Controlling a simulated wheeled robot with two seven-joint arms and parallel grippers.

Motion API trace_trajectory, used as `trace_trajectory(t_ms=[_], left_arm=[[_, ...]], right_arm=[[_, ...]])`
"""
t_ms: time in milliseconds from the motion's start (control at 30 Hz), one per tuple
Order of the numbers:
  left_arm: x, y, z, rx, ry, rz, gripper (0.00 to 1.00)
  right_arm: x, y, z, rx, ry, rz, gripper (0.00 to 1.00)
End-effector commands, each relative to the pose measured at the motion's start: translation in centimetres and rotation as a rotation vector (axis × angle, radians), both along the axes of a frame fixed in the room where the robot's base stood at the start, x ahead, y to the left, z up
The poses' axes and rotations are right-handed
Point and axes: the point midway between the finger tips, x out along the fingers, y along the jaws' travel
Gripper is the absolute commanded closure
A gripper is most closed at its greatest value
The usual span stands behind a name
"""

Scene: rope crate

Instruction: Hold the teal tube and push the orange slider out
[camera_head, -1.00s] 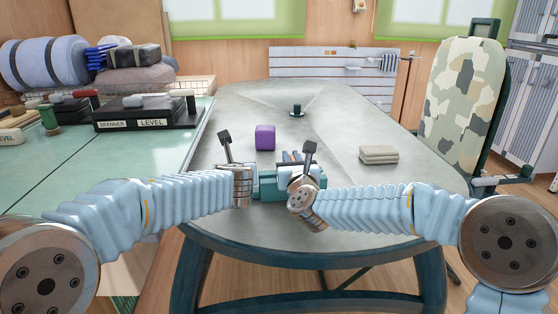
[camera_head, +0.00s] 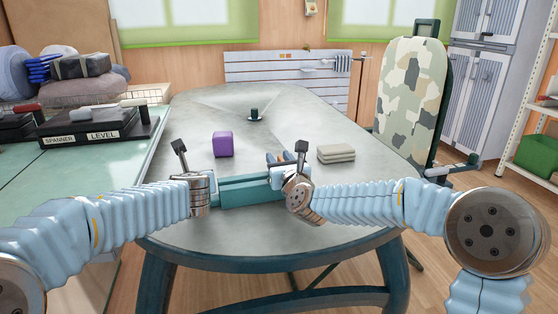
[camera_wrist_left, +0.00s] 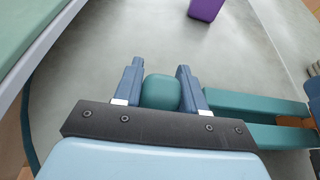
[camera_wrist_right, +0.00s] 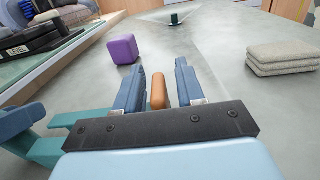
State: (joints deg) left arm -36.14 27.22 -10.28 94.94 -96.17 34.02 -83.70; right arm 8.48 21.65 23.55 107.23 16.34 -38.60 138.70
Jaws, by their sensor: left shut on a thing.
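The teal tube (camera_head: 243,190) lies across the near part of the grey table. My left gripper (camera_head: 187,168) is shut on its left end; the left wrist view shows a rounded teal end (camera_wrist_left: 161,92) between the fingers and two teal rails reaching right. My right gripper (camera_head: 294,168) is at the tube's right end. In the right wrist view the orange slider (camera_wrist_right: 158,92) stands between my right fingers, with a narrow gap on each side, so that gripper looks open around it. In the head view the slider is hidden.
A purple cube (camera_head: 223,144) and a folded grey cloth (camera_head: 336,153) lie beyond the grippers. A small dark object (camera_head: 254,115) stands farther back. A green bench (camera_head: 95,165) with a tool tray is at left. The table between them is mostly clear.

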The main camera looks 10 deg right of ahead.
Motion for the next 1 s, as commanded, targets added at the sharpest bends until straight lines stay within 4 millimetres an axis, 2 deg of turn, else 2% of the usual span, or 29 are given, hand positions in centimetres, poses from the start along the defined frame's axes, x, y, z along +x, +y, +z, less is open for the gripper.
trace_trajectory(t_ms=[167, 267, 600, 700, 833, 1000], left_arm=[[0.0, 0.1, -0.2, 0.001, 0.003, 0.001, 0.96], [0.0, 0.1, -0.2, 0.001, 0.003, 0.001, 0.96], [0.0, 0.1, -0.2, 0.001, 0.003, 0.001, 0.96], [0.0, 0.1, -0.2, 0.001, 0.003, 0.002, 0.96], [0.0, 0.1, -0.2, 0.001, 0.003, 0.002, 0.96], [0.0, 0.1, -0.2, 0.001, 0.003, 0.002, 0.96]], right_arm=[[-0.3, 0.0, 0.0, 0.0, 0.0, 0.0, 0.62], [-1.4, -0.2, 0.0, -0.001, 0.0, -0.001, 0.62], [-8.9, -0.6, 0.1, -0.002, -0.001, 0.0, 0.62], [-10.5, -0.7, 0.1, -0.001, -0.002, -0.001, 0.62], [-11.7, -0.8, 0.0, -0.001, -0.001, -0.001, 0.62], [-12.1, -0.8, -0.1, 0.001, 0.0, 0.0, 0.62]])
